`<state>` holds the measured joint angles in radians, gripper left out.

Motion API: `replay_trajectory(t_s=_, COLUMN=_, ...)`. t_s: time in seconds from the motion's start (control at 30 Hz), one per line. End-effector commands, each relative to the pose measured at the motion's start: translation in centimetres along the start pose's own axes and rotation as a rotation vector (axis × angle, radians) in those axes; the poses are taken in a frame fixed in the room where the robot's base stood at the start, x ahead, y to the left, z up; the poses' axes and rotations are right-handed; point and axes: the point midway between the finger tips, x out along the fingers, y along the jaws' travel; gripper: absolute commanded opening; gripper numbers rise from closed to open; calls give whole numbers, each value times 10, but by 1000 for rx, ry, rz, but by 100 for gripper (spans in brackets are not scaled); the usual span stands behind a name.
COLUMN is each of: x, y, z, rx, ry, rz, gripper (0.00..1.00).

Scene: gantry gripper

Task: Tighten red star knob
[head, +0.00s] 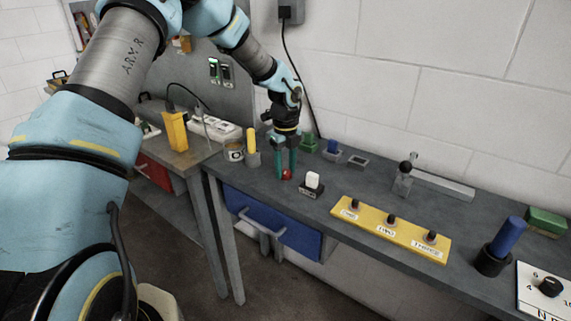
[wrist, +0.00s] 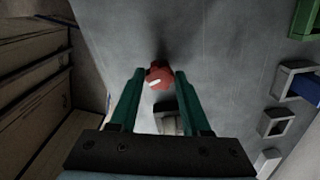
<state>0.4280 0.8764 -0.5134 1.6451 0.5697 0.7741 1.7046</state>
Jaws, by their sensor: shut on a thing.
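The red star knob (head: 287,174) sits low on the grey workbench near its front edge, small in the head view. In the wrist view the red knob (wrist: 159,76) has a white mark on it and lies between the tips of the green fingers. My gripper (head: 285,172) points down over the bench with its fingers on either side of the knob. In the wrist view my gripper (wrist: 158,78) is shut on the knob. What the knob is mounted on is hidden.
A white block in a dark holder (head: 312,185) stands close to the right of my gripper. A cup (head: 234,152) and a yellow cylinder (head: 251,140) stand to its left. A yellow panel with black knobs (head: 372,223) lies further right. A blue drawer (head: 270,222) is below.

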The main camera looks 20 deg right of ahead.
Motion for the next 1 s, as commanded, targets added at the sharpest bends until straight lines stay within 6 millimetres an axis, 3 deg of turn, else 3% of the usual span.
replay_trajectory(t_s=0.4, x=-1, y=0, z=0, rx=260, ry=0, rz=0, gripper=0)
replay_trajectory(t_s=1.0, x=0, y=-1, z=1, rx=332, ry=-2, rz=-1, gripper=0)
